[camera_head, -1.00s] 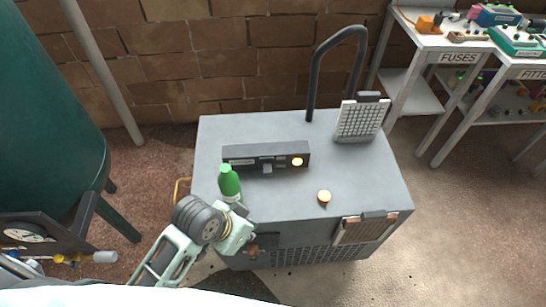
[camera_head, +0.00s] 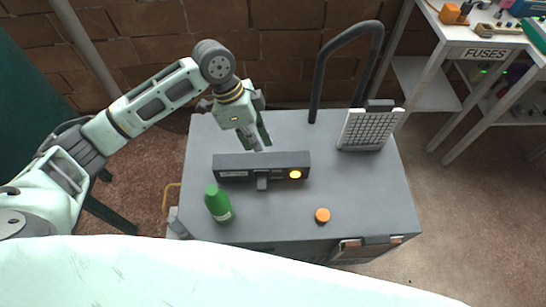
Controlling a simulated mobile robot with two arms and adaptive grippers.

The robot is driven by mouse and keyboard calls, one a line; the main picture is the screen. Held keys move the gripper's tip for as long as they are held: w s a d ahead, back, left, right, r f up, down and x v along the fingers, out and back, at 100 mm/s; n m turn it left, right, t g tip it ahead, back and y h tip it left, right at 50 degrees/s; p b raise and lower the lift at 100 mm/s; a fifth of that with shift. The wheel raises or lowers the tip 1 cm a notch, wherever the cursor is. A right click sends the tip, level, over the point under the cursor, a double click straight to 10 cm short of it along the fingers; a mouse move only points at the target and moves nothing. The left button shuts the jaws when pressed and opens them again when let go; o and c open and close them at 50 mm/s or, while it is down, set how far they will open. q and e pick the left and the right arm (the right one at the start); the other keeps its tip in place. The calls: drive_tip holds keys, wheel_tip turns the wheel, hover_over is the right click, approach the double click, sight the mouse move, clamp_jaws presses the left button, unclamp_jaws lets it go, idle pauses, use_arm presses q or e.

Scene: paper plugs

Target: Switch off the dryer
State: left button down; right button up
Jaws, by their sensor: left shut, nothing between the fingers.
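The dryer (camera_head: 360,195) is a grey box-shaped cabinet with a flat top. A dark control panel (camera_head: 233,168) sits on its top, with a small grey lever (camera_head: 262,182) on the front and a lit yellow lamp (camera_head: 295,174) at its right end. An orange knob (camera_head: 322,215) stands on the top, right of and nearer than the panel. My left gripper (camera_head: 259,142) is shut and empty, pointing down just behind the panel. Whether its tips touch the panel or the top cannot be told. My right gripper is not in view.
A green bottle-like object (camera_head: 218,202) stands at the front left of the top. A white mesh filter (camera_head: 368,130) and a dark curved pipe (camera_head: 316,90) rise at the back right. A white table marked FUSES (camera_head: 485,53) stands right.

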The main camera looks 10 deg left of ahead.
use_arm(q)
drive_tip(key=p, duration=0.1)
hover_over(262, 184)
drive_tip(key=w, duration=0.2)
wheel_tip(262, 184, down, 6)
drive_tip(key=s+p+x, duration=0.1)
drive_tip(key=p+x, duration=0.1)
drive_tip(key=x, duration=0.4)
drive_tip(key=shift+s+a+f, duration=0.2)
drive_tip(key=shift+f, duration=0.15)
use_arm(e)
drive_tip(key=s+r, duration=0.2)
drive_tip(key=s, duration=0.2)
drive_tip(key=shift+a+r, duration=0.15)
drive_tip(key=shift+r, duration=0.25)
use_arm(q)
drive_tip(key=shift+s+d+f+t+p, duration=0.1)
drive_tip(key=shift+s+t+p, duration=0.2)
drive_tip(key=shift+t+p, duration=0.1)
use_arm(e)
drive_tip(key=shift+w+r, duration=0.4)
